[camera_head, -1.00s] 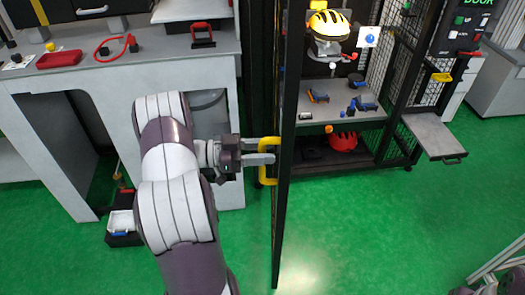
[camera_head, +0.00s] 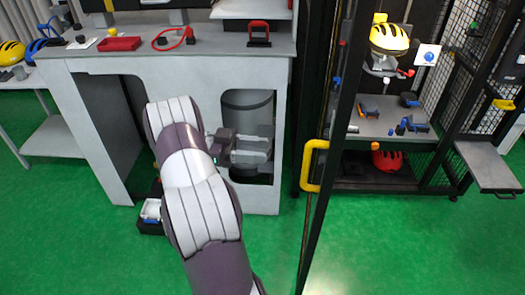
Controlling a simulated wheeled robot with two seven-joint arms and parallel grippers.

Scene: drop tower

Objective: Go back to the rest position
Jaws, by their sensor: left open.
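My left arm reaches up from the bottom middle, and my left gripper (camera_head: 266,148) points right in front of the grey workbench. It is open and empty. The yellow door handle (camera_head: 315,165) is to its right, with a clear gap between them. The handle is fixed to the dark edge of the open cage door (camera_head: 337,130), which stands nearly edge-on to me. My right gripper is not in view.
The grey workbench (camera_head: 180,65) carries a red tray (camera_head: 119,44) and tools. A dark bin (camera_head: 152,215) stands on the floor by it. Behind the door, shelves hold a yellow helmet (camera_head: 389,37) and a red helmet (camera_head: 387,160). Green floor (camera_head: 400,245) is free at the lower right.

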